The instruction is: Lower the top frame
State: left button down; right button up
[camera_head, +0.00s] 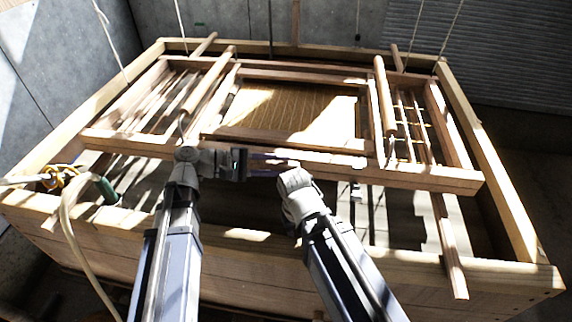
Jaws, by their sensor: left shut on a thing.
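The wooden top frame (430,177) hangs inside the big wooden vat, its long front bar crossing the middle of the view. A woven tan screen (295,108) lies within its inner frame. My left gripper (272,158) is at the front bar, left of the middle, shut on the frame as far as I can tell; the contact is partly hidden. My right arm's wrist (298,185) is just in front of the bar near the middle; its fingers are hidden.
The wooden vat (130,222) surrounds the frame with thick walls. Ropes (108,38) rise from the frame area at the back. A pale hose (72,225) with a green end (106,188) and a yellow coil (62,178) lie over the left front rim.

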pick_arm(q)
jog(key=shift+s+f, duration=0.25)
jog(key=shift+f, duration=0.2)
jog(key=shift+s, duration=0.1)
jog(key=c, duration=0.8)
grip_release()
jog(key=shift+o, duration=0.2)
jog(key=shift+a+r, duration=0.1)
jog(key=shift+a, duration=0.1)
jog(key=p+v, duration=0.1)
jog(key=v, duration=0.6)
jog(key=shift+a, duration=0.2)
